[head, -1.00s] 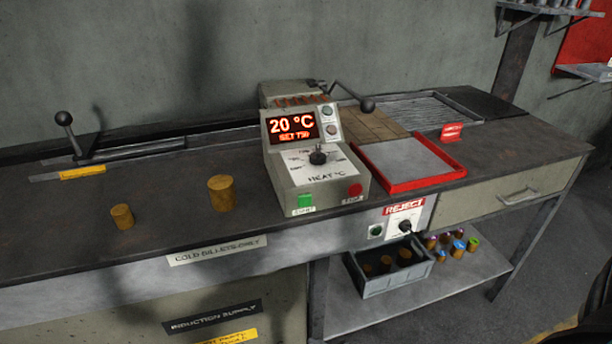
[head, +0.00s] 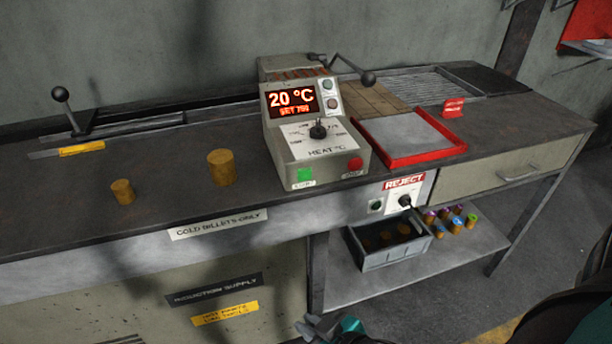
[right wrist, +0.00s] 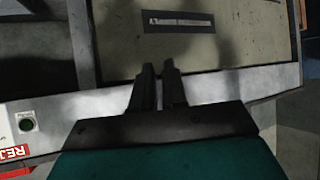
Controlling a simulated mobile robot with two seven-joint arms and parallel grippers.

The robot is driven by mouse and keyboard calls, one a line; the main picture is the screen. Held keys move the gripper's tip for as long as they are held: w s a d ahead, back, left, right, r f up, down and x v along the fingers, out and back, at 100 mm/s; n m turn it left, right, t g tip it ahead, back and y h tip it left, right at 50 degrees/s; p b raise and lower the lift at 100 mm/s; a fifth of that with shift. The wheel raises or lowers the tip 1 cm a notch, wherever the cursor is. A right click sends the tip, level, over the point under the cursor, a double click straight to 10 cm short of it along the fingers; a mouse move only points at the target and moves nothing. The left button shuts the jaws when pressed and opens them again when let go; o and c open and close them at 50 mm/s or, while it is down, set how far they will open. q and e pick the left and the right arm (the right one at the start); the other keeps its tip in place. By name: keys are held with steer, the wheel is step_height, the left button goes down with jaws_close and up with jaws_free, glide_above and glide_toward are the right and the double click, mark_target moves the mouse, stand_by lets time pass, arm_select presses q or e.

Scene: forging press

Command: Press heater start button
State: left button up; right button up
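The heater control box (head: 318,150) stands on the bench with a red-lit display (head: 292,103) reading 20 °C and a smaller set line below. A green button (head: 305,175) with a small label sits at its front left; a red button (head: 355,164) sits at its front right. A dial knob (head: 318,130) is between them, higher up. My right gripper (head: 322,324) is at the bottom edge, below and in front of the bench, well apart from the green button. In the right wrist view its fingers (right wrist: 158,75) show a narrow, empty gap. My left gripper is not in view.
Two rusty billets (head: 221,168) stand left of the box. A red-rimmed tray (head: 425,156) lies to its right. A lever (head: 361,72) rises behind, another (head: 68,110) at far left. A grey bin (head: 372,256) is on the lower shelf. The space before the bench front is free.

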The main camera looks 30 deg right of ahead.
jaws_close()
stand_by(1.3)
